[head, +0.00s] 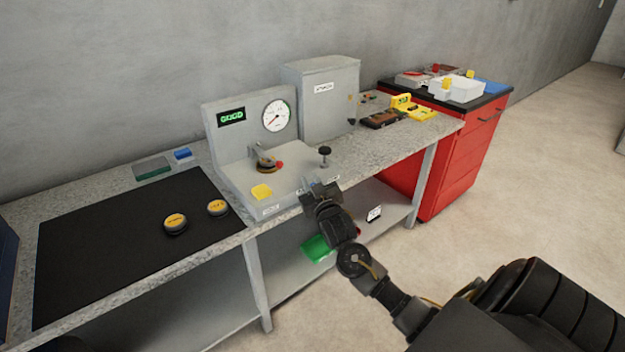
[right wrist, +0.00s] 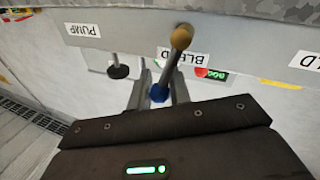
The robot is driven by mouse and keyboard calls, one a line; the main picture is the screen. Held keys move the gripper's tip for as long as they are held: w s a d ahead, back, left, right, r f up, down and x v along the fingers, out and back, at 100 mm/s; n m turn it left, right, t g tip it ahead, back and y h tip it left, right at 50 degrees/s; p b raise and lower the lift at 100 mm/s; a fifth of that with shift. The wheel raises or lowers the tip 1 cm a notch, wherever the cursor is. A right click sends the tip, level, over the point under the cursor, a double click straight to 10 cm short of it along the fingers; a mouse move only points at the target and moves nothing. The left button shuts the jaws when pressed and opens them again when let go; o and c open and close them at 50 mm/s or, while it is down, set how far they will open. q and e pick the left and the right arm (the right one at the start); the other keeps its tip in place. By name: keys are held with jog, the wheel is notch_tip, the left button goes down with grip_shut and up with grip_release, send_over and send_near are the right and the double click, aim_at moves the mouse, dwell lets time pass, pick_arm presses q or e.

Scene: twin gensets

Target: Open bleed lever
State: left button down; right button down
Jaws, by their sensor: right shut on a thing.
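The bleed lever (right wrist: 168,66) shows in the right wrist view as a thin metal rod with a brass-coloured pivot and a blue tip. It stands in front of the white BLEED label (right wrist: 190,64), covering part of it. My right gripper (right wrist: 158,90) has a finger on each side of the lever's blue tip and is shut on it. In the head view my right gripper (head: 319,190) is at the front right edge of the grey test stand (head: 235,160), and it hides the lever there. My left gripper is not in view.
The stand carries a round gauge (head: 276,116), a green display (head: 231,117) and a black-knobbed pump handle (head: 325,152). A black mat (head: 90,240) with two round orange-topped pieces lies left. A red cabinet (head: 455,160) stands at the right. A green object sits below.

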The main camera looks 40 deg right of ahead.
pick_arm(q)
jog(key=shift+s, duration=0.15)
pick_arm(e)
jog(key=c, duration=1.6)
grip_release()
jog(key=shift+o, duration=0.2)
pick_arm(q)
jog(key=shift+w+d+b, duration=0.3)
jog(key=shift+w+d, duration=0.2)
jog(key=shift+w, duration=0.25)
pick_arm(e)
jog(key=v, duration=1)
jog(key=shift+s+a, duration=0.2)
jog(key=shift+s, duration=0.15)
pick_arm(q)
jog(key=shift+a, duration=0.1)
pick_arm(e)
jog(key=shift+f, duration=0.15)
